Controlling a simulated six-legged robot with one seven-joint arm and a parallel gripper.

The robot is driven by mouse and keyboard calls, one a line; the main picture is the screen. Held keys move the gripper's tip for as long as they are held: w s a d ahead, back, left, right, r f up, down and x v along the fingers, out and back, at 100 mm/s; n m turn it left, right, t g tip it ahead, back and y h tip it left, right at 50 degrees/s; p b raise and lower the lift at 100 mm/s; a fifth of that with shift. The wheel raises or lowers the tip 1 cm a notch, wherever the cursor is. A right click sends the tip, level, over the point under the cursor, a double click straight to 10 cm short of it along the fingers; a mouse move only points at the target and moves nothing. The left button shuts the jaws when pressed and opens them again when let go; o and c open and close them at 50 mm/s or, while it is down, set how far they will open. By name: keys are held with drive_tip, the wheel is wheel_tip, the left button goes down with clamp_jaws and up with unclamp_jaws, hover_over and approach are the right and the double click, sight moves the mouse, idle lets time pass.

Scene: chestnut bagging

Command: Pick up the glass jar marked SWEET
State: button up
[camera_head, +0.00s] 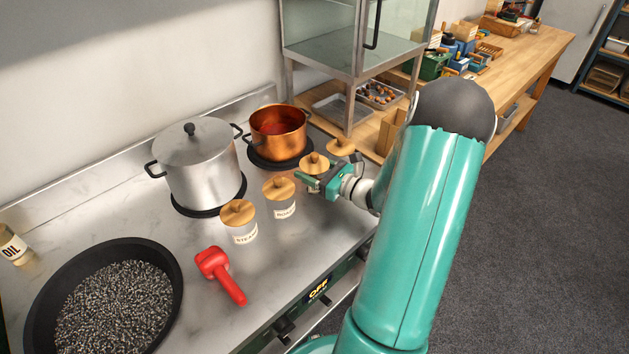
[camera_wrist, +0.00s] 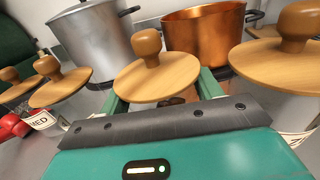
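Several jars with round knobbed wooden lids stand on the stove top. The two nearest, the left jar (camera_head: 242,230) and the second jar (camera_head: 282,205), have labels only partly readable, and neither clearly reads SWEET. A third lid (camera_head: 314,163) and a fourth lid (camera_head: 341,147) show farther back; their labels are hidden. My gripper (camera_head: 318,184) is at the third jar. In the wrist view my gripper's spread fingers (camera_wrist: 163,102) flank the jar under the middle lid (camera_wrist: 155,75). The lid hides the jar body, and contact is not visible. Another lidded jar (camera_wrist: 288,55) is close on the right.
A steel pot (camera_head: 205,165) and a copper pot (camera_head: 280,130) stand behind the jars. A red scoop-like tool (camera_head: 222,275) and a dark pan (camera_head: 50,285) lie to the left. A glass-sided cabinet (camera_head: 345,40) stands behind. The stove's front edge is close to my arm.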

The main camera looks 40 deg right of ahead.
drive_tip(key=c, duration=0.3)
drive_tip(key=shift+c, duration=0.2)
drive_tip(key=shift+r, duration=0.15)
